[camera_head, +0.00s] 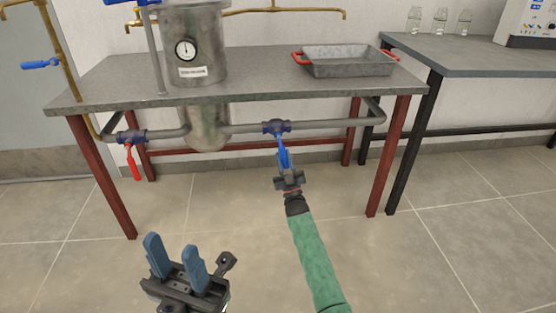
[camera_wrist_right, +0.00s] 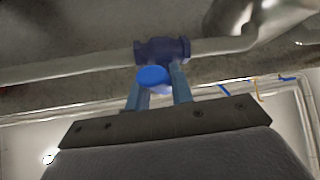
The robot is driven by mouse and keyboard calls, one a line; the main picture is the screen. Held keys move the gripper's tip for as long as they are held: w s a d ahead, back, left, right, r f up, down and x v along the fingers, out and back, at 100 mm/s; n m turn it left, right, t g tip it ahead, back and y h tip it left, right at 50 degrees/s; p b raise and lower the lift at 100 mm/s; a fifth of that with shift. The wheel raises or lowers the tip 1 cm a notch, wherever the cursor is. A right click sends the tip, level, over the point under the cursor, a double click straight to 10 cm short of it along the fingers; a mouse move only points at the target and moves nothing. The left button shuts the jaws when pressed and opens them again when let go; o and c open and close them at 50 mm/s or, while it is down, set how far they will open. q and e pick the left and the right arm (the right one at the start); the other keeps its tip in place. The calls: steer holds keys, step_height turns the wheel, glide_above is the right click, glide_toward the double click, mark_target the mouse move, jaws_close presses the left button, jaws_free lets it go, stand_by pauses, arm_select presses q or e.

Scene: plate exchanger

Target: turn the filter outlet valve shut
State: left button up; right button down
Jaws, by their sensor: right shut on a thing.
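The filter vessel (camera_head: 205,125) is a grey metal cylinder whose lower part hangs below the tabletop. A horizontal pipe (camera_head: 335,124) runs to its right and carries a dark blue valve (camera_head: 276,127) with a blue lever handle (camera_head: 282,143). The handle points down, across the pipe. My right gripper (camera_head: 286,164) is shut on this handle from below. In the right wrist view, the rounded handle end (camera_wrist_right: 152,75) sits between the two blue fingers, below the valve body (camera_wrist_right: 162,49). My left gripper (camera_head: 174,252) is open and empty, low in front of the table.
A red-handled valve (camera_head: 135,160) sits on the pipe at the left. A blue-handled tap (camera_head: 41,64) is on the brass pipe at far left. A grey tray (camera_head: 345,62) with red handles stands on the table. Red table legs (camera_head: 386,165) flank the space; the floor in front is clear.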

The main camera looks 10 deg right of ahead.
steer(key=m+h, duration=0.2)
steer(key=a+m+h, duration=0.1)
steer(key=m, duration=0.1)
steer(key=a+m+h, duration=0.1)
steer(key=h, duration=0.1)
steer(key=shift+f+m+t+h, duration=0.25)
steer(key=shift+m+t+h, duration=0.05)
steer(key=shift+m, duration=0.1)
steer(key=c, duration=1.2)
jaws_free()
steer(key=shift+a, duration=0.1)
steer(key=shift+r, duration=0.1)
steer(key=p+v, duration=0.1)
steer(key=v, duration=0.6)
steer(key=shift+s+f+p, duration=0.25)
steer(key=shift+f+p, duration=0.05)
steer(key=shift+p, duration=0.05)
